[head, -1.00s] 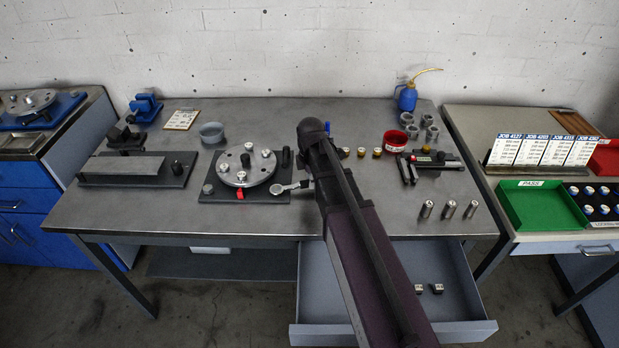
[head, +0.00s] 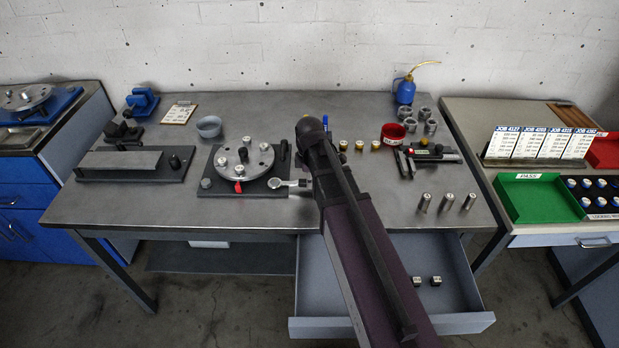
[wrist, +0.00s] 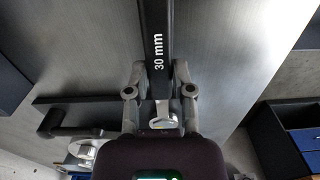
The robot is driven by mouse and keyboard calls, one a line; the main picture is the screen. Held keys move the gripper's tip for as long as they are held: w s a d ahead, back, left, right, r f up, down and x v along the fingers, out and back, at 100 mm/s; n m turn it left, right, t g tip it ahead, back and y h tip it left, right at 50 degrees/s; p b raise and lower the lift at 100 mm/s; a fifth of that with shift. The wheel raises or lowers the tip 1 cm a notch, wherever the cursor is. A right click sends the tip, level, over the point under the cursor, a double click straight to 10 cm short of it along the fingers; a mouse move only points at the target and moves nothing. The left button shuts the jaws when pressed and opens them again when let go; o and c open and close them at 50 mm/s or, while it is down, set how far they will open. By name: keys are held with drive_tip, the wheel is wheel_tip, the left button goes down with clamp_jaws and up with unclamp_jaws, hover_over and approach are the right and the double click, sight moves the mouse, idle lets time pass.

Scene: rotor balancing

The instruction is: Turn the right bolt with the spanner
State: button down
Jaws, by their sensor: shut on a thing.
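The dark spanner (wrist: 158,50), marked "30 mm", is held between both fingers of my gripper (wrist: 160,92). A silver left bolt (head: 206,183) shows on the plate. My arm hides the gripper in the head view.
A black post (head: 284,151) stands at the plate's right back. Three brass pieces (head: 359,146), a red bowl (head: 393,133) and three silver cylinders (head: 447,202) lie right of my arm. The open drawer (head: 390,325) juts out in front. A long block fixture (head: 120,161) stands left.

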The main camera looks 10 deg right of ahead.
drive_tip(key=shift+w, duration=0.2)
drive_tip(key=shift+w+n, duration=0.15)
drive_tip(key=shift+n, duration=0.15)
drive_tip(key=shift+r, duration=0.25)
drive_tip(key=shift+r+p, duration=1.05)
drive_tip(key=shift+p, duration=0.25)
drive_tip(key=shift+r+p, duration=0.3)
drive_tip(key=shift+r+p, duration=1.4)
drive_tip(key=shift+p, duration=0.05)
